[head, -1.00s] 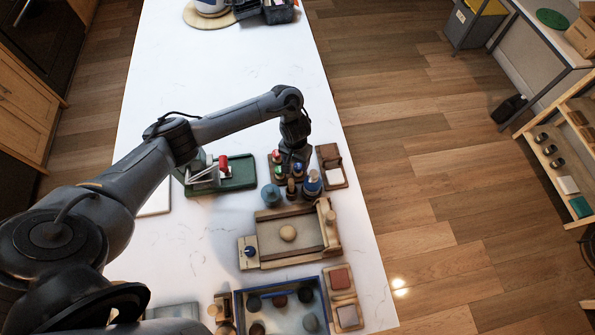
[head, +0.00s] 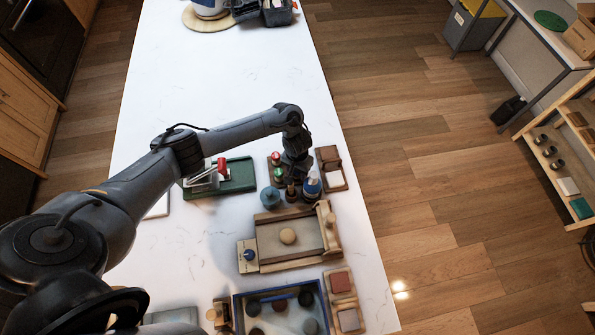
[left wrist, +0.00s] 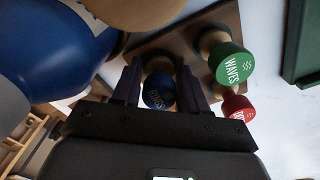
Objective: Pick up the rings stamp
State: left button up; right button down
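The rings stamp (left wrist: 159,91) has a dark blue round top with partly readable white lettering. In the left wrist view it sits between the fingers of my left gripper (left wrist: 160,88). The fingers are open on either side of it, with narrow gaps that seem to remain. In the head view my left gripper (head: 293,178) points down over the stamp rack and hides the rings stamp. The green waves stamp (left wrist: 230,63) and a red stamp (left wrist: 237,108) stand beside it on the brown rack (left wrist: 228,18). My right gripper is not in view.
A blue-and-white bottle (head: 312,188) and a teal jar (head: 270,197) stand close to the rack. A green tray (head: 238,178) lies to the left and a wooden slab tray (head: 262,236) nearer.

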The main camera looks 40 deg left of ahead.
pick_arm(q)
jog(key=c, duration=0.7)
jog(key=shift+o, duration=0.2)
jog(key=shift+r, duration=0.15)
